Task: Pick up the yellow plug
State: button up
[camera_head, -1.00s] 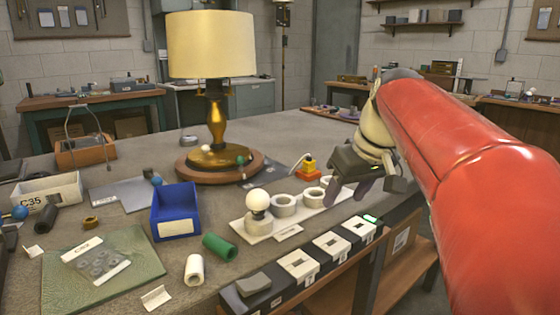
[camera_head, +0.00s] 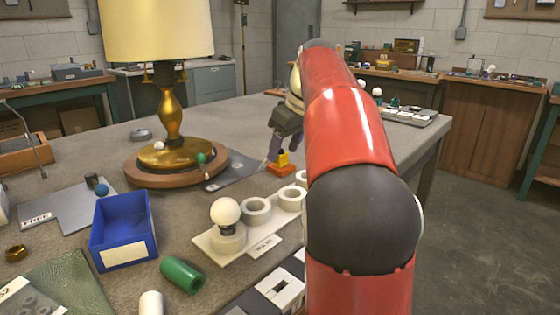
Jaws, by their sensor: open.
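The yellow plug (camera_head: 283,158) stands upright in an orange base (camera_head: 280,169) on the grey workbench, right of the lamp's round wooden foot. My gripper (camera_head: 276,150) is at the plug, with its fingers pointing down. One finger shows just left of the plug; the other is hard to make out. The jaws are open. I cannot tell whether the plug is between the fingers or behind them. My red arm hides the bench to the right of the plug.
The brass lamp (camera_head: 168,120) with its cream shade stands left of the gripper. A white holder (camera_head: 208,243) with a bulb (camera_head: 225,212) and rings lies in front. A blue bin (camera_head: 123,230) and green cylinder (camera_head: 182,275) are nearer. The bench behind the plug is mostly clear.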

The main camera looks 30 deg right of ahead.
jog(key=shift+x, duration=1)
jog(key=shift+c, duration=0.2)
jog(key=c, duration=1)
notch_tip(320, 180, up, 10)
jog(key=shift+p, duration=0.5)
grip_shut()
